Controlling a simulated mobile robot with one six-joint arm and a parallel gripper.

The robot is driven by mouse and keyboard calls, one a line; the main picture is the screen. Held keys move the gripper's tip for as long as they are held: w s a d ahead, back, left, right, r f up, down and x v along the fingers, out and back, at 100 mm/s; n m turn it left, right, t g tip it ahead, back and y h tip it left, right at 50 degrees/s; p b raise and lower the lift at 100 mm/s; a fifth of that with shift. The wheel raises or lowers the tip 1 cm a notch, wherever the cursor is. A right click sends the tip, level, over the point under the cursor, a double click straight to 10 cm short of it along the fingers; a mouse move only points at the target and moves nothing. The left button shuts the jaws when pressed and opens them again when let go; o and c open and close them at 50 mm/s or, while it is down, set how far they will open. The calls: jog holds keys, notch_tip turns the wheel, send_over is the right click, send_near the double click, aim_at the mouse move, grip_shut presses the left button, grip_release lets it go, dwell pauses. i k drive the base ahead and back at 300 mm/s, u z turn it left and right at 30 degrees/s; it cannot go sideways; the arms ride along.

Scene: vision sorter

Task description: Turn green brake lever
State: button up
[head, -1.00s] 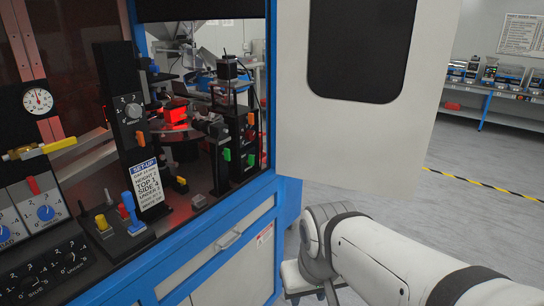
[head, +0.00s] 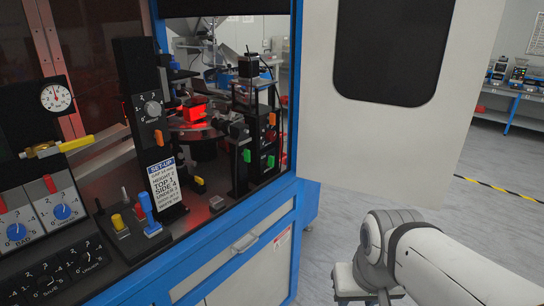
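Two small green parts show on the dark posts inside the machine's open bay: one green part (head: 246,155) at the left post and another green part (head: 270,161) on the right post. Both are small in this view, and I cannot tell which one is the brake lever. My arm (head: 440,262) comes in at the lower right, outside the machine and well apart from the green parts.
The blue-framed machine has an open white door (head: 400,130) at its right. A set-up card (head: 163,183), a black dial post (head: 150,125), a yellow-handled lever (head: 75,143) and blue knobs (head: 62,212) stand at the left.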

aim_at(270, 163)
jog(key=i, duration=0.9)
